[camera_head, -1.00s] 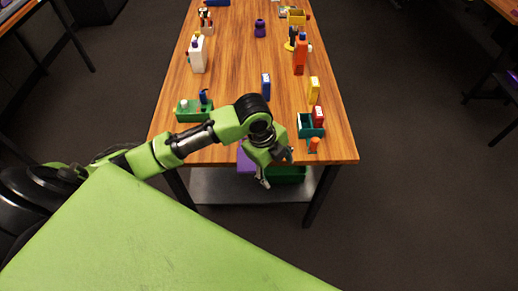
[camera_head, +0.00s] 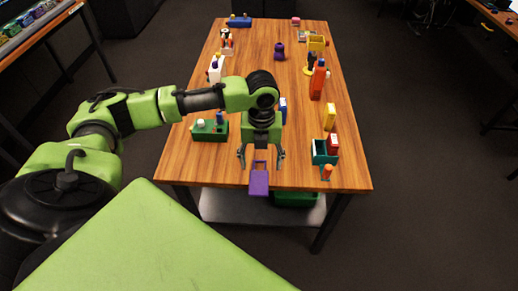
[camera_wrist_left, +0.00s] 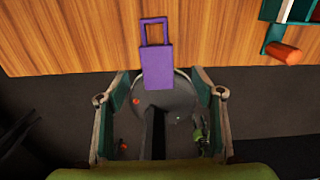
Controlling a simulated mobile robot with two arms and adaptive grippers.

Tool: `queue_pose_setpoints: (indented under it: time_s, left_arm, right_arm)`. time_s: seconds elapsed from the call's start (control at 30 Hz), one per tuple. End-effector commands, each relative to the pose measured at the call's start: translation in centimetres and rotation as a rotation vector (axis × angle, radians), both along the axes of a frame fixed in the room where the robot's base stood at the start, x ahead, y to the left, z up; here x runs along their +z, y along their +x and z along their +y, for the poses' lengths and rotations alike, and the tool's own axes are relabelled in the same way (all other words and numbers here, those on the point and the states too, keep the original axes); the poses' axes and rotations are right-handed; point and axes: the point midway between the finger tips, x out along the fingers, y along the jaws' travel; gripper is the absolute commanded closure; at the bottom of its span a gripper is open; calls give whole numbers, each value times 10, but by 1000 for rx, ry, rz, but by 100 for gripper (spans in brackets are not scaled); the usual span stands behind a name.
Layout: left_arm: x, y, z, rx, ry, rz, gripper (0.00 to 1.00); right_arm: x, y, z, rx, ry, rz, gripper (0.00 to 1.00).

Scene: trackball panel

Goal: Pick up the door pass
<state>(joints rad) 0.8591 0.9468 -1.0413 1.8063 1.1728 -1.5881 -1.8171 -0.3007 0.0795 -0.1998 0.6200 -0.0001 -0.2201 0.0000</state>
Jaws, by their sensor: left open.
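The door pass looks to be the flat purple piece (camera_head: 259,183) with an open rectangular loop at one end. It lies at the near edge of the wooden table (camera_head: 205,170), its loop over the wood and its solid part sticking out past the edge. My left gripper (camera_head: 261,155) is open, its fingers apart on both sides of the loop end in the head view. In the left wrist view the purple piece (camera_wrist_left: 157,65) lies ahead of and between the open fingers (camera_wrist_left: 160,95), with nothing held. My right gripper is not in view.
A green box (camera_head: 210,136) stands left of my gripper. A teal tray with a red item (camera_head: 333,143) and a small orange item (camera_head: 327,172) stand near the right corner. Tall bottles stand further back. Below the tabletop is a grey shelf (camera_head: 235,208) with a green bin (camera_head: 296,199).

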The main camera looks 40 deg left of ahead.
Motion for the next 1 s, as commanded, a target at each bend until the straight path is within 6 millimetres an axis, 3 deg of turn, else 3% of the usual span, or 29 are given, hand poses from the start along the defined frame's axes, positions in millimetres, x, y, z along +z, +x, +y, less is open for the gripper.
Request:
queue_pose_setpoints:
  time_s: [0.27,0.5,0.8,0.83,0.97,1.0]
  left_arm:
    - [-22,-4,1,-1,1,2,39]
    - [-57,-8,2,0,0,1,39]
    - [-64,-7,3,-1,1,-2,39]
    - [-64,-7,3,-1,1,-2,42]
    - [-63,-8,3,-1,1,-2,75]
    - [-63,-8,3,-1,1,-2,77]
  right_arm:
    - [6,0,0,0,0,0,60]
    - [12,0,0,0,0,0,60]
    - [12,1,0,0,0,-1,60]
    - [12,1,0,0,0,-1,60]
    - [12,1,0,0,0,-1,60]
    - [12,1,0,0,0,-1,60]
